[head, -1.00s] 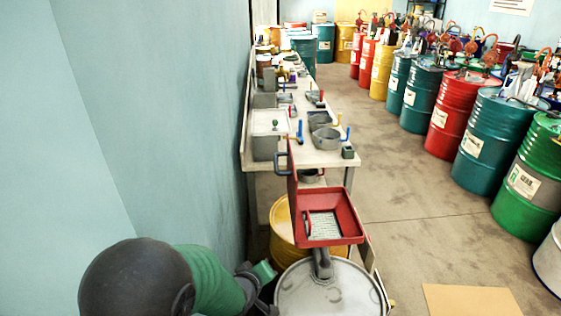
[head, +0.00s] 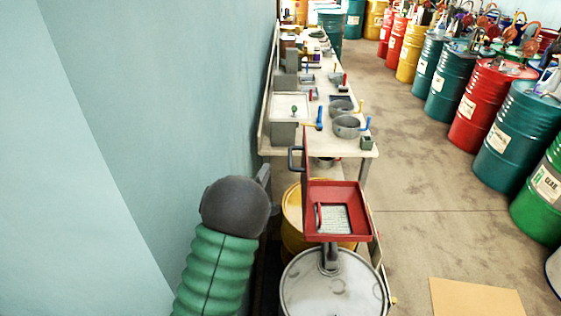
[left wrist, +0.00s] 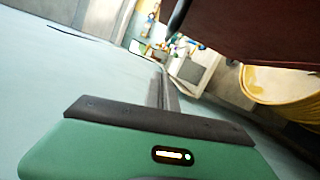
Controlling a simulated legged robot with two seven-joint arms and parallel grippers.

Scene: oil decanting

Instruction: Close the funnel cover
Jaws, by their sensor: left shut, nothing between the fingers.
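The red funnel (head: 338,218) sits over a grey-white drum (head: 333,285), its tray and grate exposed. Its cover (head: 306,155) stands upright on the funnel's left side, seen almost edge-on, with a dark handle (head: 295,158) on its left. The cover's dark red face fills the upper right of the left wrist view (left wrist: 255,30), with the black handle (left wrist: 178,18) at its edge. My left gripper (head: 264,174) is shut and empty, left of the cover and apart from it; its fingers also show in the left wrist view (left wrist: 162,90). Its arm partly hides it in the head view. My right gripper is out of view.
The pale wall (head: 160,110) is close on the left. A yellow drum (head: 292,215) stands behind the funnel. A workbench (head: 345,147) with tools and pots lies beyond. Several coloured drums line the right; the floor between is clear, with a cardboard sheet (head: 475,298).

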